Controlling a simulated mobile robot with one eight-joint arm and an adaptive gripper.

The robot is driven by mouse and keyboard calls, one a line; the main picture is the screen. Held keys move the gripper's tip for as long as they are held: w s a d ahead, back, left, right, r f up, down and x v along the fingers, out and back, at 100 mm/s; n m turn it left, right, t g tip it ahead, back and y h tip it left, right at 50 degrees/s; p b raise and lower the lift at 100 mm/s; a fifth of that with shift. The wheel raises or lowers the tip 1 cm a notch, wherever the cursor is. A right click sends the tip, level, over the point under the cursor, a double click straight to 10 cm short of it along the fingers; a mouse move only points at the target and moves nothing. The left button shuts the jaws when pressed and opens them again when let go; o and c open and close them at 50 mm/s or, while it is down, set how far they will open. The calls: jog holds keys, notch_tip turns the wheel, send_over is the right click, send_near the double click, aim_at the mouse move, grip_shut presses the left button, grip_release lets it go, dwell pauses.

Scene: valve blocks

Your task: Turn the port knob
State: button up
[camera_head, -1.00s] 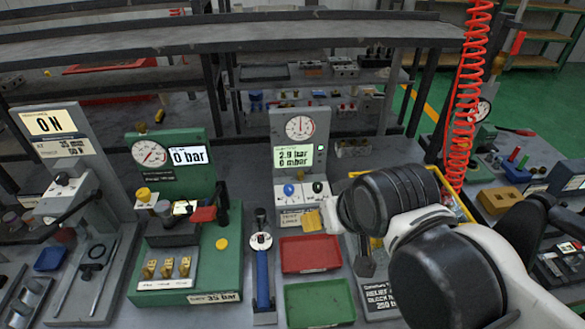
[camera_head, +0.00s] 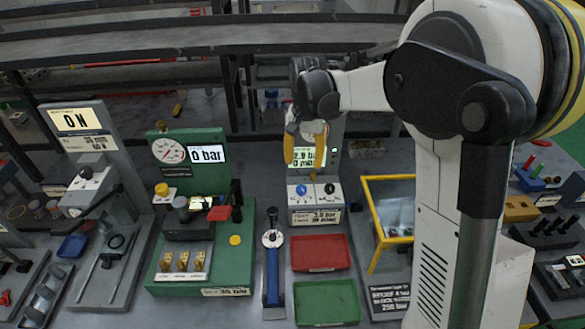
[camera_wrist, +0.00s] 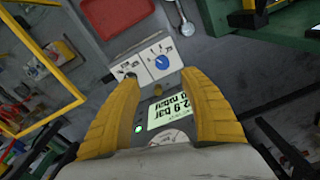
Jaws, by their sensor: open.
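A grey gauge station stands at the table's middle, with a lit display (camera_head: 305,158) reading about 2.9 bar. Its white knob panel (camera_head: 315,203) carries a blue knob (camera_head: 302,189) on the left and a black knob (camera_head: 329,188) on the right. I cannot read which is labelled port. My gripper (camera_head: 305,149) is open and empty in front of the display, above the knobs. In the wrist view, its yellow fingers (camera_wrist: 160,88) frame the display (camera_wrist: 168,112). The blue knob (camera_wrist: 162,62) lies beyond the fingertips; the black knob (camera_wrist: 130,76) is partly hidden by one finger.
A red tray (camera_head: 320,252) and a green tray (camera_head: 327,303) lie in front of the panel. A yellow-framed box (camera_head: 388,180) stands close at the right. A blue-handled lever tool (camera_head: 272,270) and a green gauge station (camera_head: 190,262) are at the left.

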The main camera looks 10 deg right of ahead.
aim_at(301, 188)
jog(key=f+b, duration=0.1)
jog(key=f, duration=0.3)
jog(key=w+f+b, duration=0.1)
jog(key=f, duration=0.3)
jog(key=f+b, duration=0.1)
jog(key=f, duration=0.3)
jog(key=shift+w+f, duration=0.2)
jog(key=shift+f, duration=0.2)
grip_shut()
